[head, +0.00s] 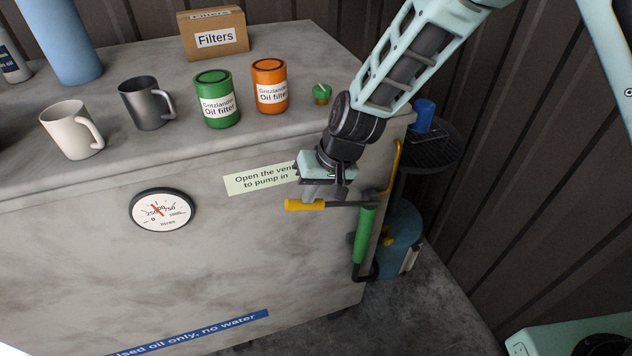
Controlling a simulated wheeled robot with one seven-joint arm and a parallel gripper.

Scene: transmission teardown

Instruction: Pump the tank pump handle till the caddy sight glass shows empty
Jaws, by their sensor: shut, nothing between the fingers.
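The pump handle is a dark bar with a yellow grip (303,205), sticking out left from the top of the green pump body (364,236) at the tank's right front corner. My gripper (322,197) is shut and empty, right at the bar just right of the yellow grip; I cannot tell if it touches. The blue caddy (402,236) stands on the floor behind the pump, with a black drain bowl (428,150) on top. A pale strip (410,259) on its side may be the sight glass; its level is too small to read.
The grey tank (90,260) carries a round litre gauge (162,209) and a vent sign (260,178). On its top are mugs, green and orange oil filters, a Filters box (213,35) and a green-topped vent cap (321,93). A yellow hose (394,168) runs beside the pump. Corrugated walls close the right.

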